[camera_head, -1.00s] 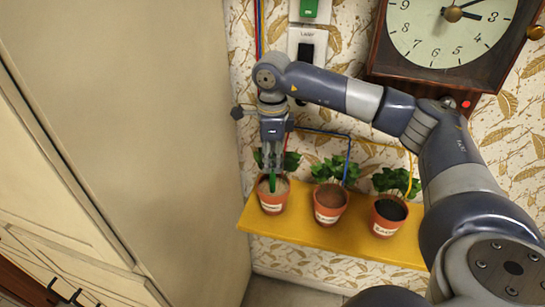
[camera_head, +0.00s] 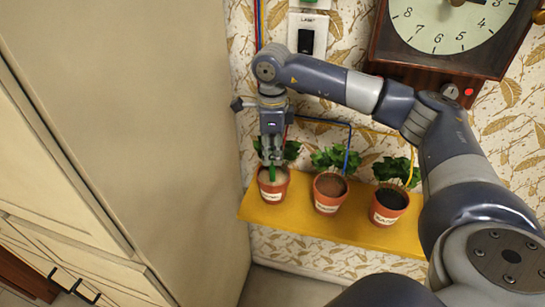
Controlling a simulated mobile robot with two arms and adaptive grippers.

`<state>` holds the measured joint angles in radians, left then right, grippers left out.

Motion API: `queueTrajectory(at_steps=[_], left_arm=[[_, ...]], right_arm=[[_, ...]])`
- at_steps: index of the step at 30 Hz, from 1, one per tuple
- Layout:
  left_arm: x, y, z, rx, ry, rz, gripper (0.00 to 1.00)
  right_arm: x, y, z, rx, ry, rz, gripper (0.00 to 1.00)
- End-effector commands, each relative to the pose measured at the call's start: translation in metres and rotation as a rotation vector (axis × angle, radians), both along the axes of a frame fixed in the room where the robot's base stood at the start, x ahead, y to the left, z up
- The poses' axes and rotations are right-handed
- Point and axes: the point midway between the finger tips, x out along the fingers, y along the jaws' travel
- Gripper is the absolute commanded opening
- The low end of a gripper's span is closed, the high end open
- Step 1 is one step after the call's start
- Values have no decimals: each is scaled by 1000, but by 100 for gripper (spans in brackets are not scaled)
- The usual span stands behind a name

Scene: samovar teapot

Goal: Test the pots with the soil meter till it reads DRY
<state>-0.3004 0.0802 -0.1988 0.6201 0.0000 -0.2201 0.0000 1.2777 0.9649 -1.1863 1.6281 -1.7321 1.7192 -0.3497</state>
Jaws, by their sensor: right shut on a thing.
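Three terracotta pots with white labels and green plants stand in a row on a yellow shelf. The left pot (camera_head: 272,190) has pale soil, the middle pot (camera_head: 329,195) brown soil, the right pot (camera_head: 388,208) dark soil. My right gripper (camera_head: 271,162) is directly above the left pot, pointing down, shut on a green soil meter (camera_head: 272,174). The meter's lower end is at the pale soil; I cannot tell how deep it goes. Its reading is not visible. My left gripper is not in view.
The yellow shelf (camera_head: 310,226) is fixed to the patterned wall. A wall clock (camera_head: 445,35) hangs above right, a switch plate (camera_head: 307,36) above the pots. Red, blue and yellow lines run along the wall. A large beige panel (camera_head: 150,110) stands close on the left.

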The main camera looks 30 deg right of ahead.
Motion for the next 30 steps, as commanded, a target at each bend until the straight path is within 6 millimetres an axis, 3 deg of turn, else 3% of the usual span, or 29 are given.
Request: queueTrajectory(at_steps=[9,10,12,23,30], left_arm=[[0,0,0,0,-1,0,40],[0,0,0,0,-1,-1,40],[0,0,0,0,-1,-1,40],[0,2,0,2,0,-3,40],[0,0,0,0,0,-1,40]], right_arm=[[0,0,0,0,0,0,0],[0,0,0,0,0,0,23],[0,0,0,0,0,0,39],[0,0,2,-1,-1,0,40],[1,0,35,1,-6,0,40]])
